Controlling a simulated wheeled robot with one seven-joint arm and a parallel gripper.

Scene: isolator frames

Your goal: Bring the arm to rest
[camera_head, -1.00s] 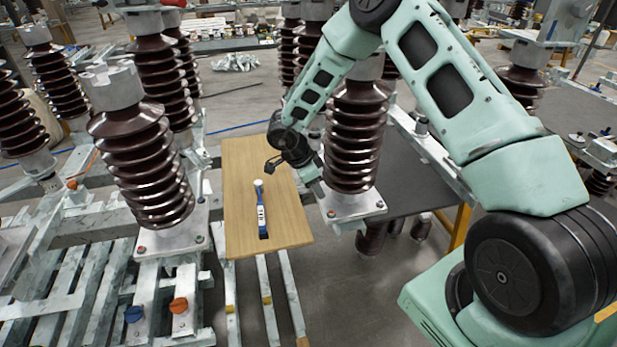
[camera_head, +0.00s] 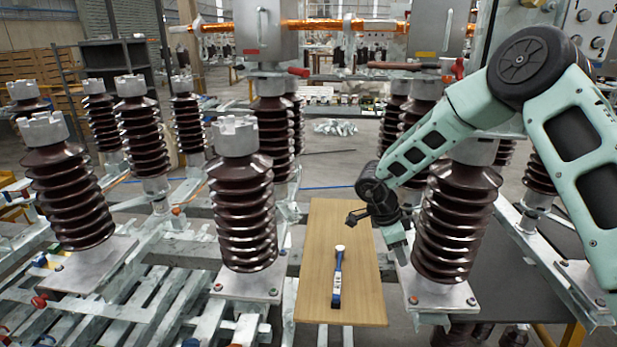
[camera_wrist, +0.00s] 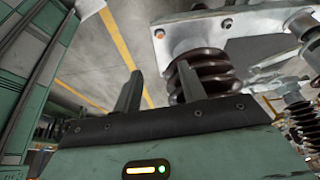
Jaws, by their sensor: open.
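My arm reaches in from the right in the head view, bent at the elbow. My gripper (camera_head: 357,217) hangs over the right part of a wooden board, beside a brown ribbed insulator (camera_head: 455,215). In the wrist view the two fingers of my gripper (camera_wrist: 157,92) stand apart with nothing between them. A blue and white tool (camera_head: 338,278) lies on the board, apart from my gripper. The wrist view also shows an insulator (camera_wrist: 205,72) under a metal plate, just behind the fingers.
The wooden board (camera_head: 372,307) lies between two insulator stands. Another insulator (camera_head: 243,210) stands left of it. Several more insulators stand behind and at the left. Grey metal frames (camera_head: 150,300) fill the lower left. Grey floor (camera_head: 335,165) shows beyond the board.

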